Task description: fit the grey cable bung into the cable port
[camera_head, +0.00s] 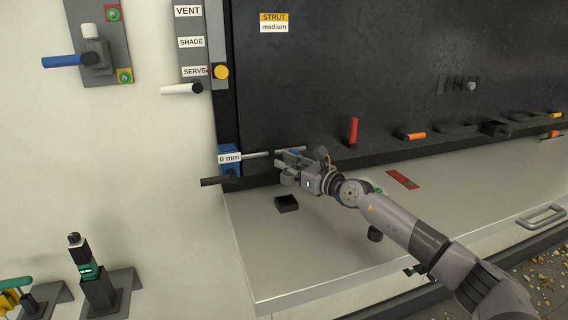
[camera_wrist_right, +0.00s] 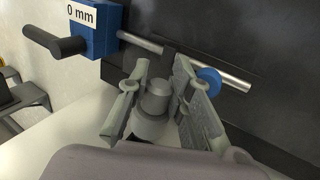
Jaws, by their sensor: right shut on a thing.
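My right gripper (camera_head: 288,166) is at the left end of the black panel, above the light worktop, just right of the blue block marked 0 mm. In the right wrist view its two fingers (camera_wrist_right: 158,92) stand on either side of a grey, round-topped bung (camera_wrist_right: 156,99) and are shut on it. In the head view the bung cannot be made out clearly among the fingers. I cannot pick out the cable port for certain in either view. My left gripper is not in view.
A metal rod (camera_wrist_right: 190,60) with a blue disc (camera_wrist_right: 209,78) runs from the blue 0 mm block (camera_wrist_right: 96,28) behind the fingers. A small black open box (camera_head: 287,203) stands on the worktop (camera_head: 330,245). A red strip (camera_head: 403,179) lies further right.

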